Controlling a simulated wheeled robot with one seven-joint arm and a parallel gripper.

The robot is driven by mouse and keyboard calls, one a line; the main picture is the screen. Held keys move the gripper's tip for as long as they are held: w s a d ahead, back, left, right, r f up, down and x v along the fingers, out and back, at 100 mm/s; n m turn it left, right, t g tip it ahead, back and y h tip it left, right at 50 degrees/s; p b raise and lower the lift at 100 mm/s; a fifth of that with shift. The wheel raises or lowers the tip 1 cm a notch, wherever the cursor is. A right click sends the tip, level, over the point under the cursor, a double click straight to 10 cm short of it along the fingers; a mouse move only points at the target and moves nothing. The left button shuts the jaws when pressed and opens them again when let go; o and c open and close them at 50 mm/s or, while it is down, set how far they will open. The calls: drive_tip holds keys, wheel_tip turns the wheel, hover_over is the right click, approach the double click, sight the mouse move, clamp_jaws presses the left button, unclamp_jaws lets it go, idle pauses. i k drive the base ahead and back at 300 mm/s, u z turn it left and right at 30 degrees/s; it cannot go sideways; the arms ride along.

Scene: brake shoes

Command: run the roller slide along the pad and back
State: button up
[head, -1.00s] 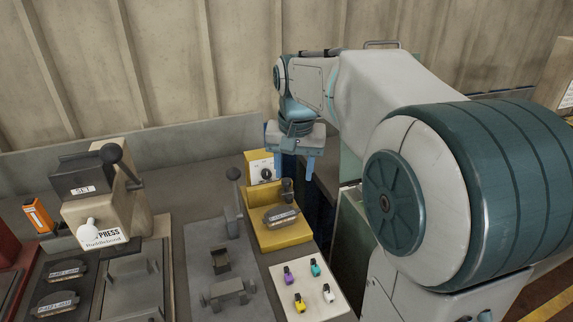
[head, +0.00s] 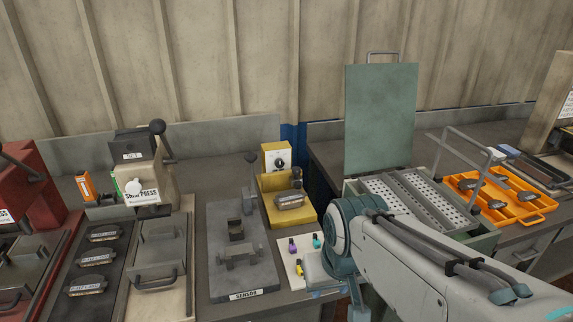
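A yellow fixture (head: 267,206) stands at the back of the bench. A brake pad (head: 290,201) with a pale label lies in it. A dark upright piece (head: 297,178), which looks like the roller slide, stands at the pad's back right end; its details are too small to tell. My gripper (head: 316,294) is low over the front right of the bench, by the white board, in front of and apart from the yellow fixture. My wrist and arm partly hide it, and its finger opening is not clear.
The white board (head: 285,264) carries small coloured clips. A grey sensor plate (head: 220,279) with metal stands lies to its left, then a press (head: 147,188) and dark trays with pads. A green-lidded perforated box (head: 480,244) and an orange tray (head: 546,208) are at right.

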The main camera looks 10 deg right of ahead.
sight(296, 181)
drive_tip(key=u, duration=1.15)
drive_tip(key=k, duration=0.65)
drive_tip(key=z, duration=1)
drive_tip(key=i, duration=1)
